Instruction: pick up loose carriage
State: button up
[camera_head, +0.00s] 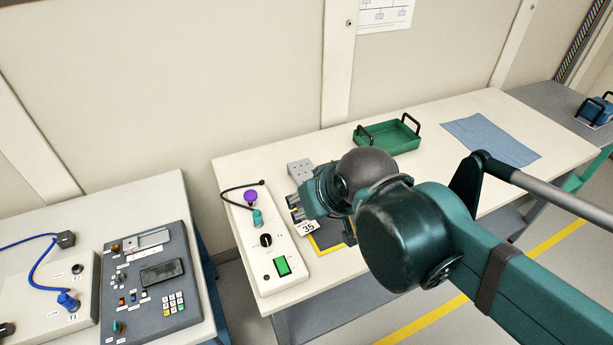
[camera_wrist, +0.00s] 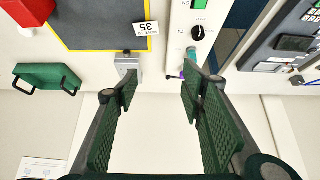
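A small grey metal block with holes in its top, which looks like the loose carriage (camera_head: 299,169), sits on the white table behind the control panel. It also shows in the wrist view (camera_wrist: 126,62), just beyond the tip of the left finger. My gripper (camera_head: 297,207) is above the table, in front of the block in the head view. In the wrist view my gripper (camera_wrist: 160,80) is open, with nothing between its green ridged fingers. The block lies outside the gap, and I cannot see contact.
A white control panel (camera_head: 270,262) with a purple knob, cable and green switch is close by. A dark yellow-edged mat (camera_wrist: 100,20) has a "35" label. A red object (camera_wrist: 20,18) is beside it. A green tray (camera_head: 398,148) and blue cloth (camera_head: 490,138) are further right.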

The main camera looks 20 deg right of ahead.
dwell(0.3)
jog(key=o, duration=2)
jog(key=shift+c, duration=0.2)
jog(key=shift+w, duration=0.1)
